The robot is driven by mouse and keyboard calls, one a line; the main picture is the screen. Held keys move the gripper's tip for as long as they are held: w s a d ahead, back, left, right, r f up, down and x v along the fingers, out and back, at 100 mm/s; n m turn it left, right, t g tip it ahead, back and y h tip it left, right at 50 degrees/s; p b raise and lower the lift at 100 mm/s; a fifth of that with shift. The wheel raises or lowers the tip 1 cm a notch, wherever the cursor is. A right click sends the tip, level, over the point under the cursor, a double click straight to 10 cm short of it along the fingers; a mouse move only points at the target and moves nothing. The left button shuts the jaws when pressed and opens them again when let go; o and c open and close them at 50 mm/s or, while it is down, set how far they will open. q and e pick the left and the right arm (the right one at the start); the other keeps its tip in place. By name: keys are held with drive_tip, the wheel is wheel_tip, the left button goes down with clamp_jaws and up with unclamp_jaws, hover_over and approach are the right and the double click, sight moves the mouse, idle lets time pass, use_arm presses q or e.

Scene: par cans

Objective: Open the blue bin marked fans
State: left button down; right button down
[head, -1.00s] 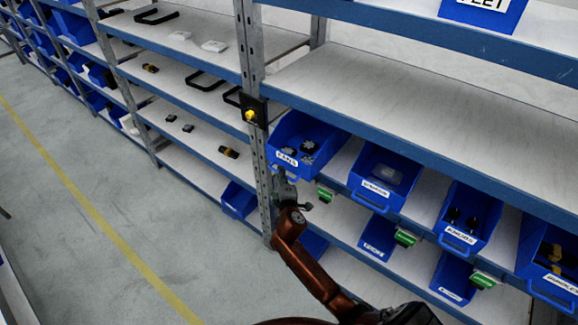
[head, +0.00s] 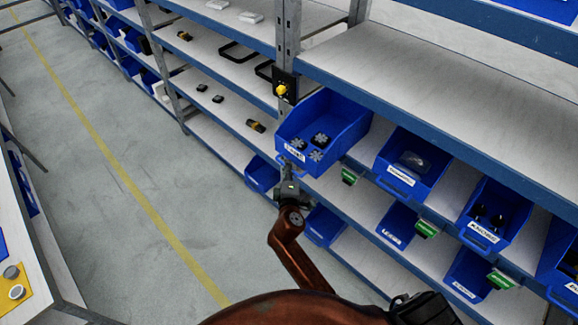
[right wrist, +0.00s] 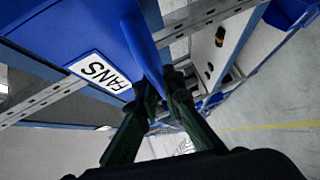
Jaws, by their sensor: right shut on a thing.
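The blue bin marked fans (head: 345,112) is on the shelf level just right of the metal upright and juts out past the shelf edge. Several dark fans (head: 320,140) lie inside. Its white label (right wrist: 98,72) reads FANS in the right wrist view. My right gripper (head: 289,172) is at the bin's front, below the label. In the right wrist view the right gripper's fingers (right wrist: 160,88) are shut on the bin's blue handle (right wrist: 144,45). The exact contact is partly hidden. My left gripper is not in view.
A black plate with a yellow knob (head: 282,90) is on the upright beside the bin. Other blue bins (head: 410,162) stand to the right, with green tags (head: 427,228) on the shelf edge below. The aisle floor (head: 110,210) at left is clear. A white table (head: 30,240) stands at far left.

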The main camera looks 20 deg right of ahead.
drive_tip(key=c, duration=2.1)
unclamp_jaws()
drive_tip(key=v, duration=1.2)
drive_tip(key=shift+f, duration=0.1)
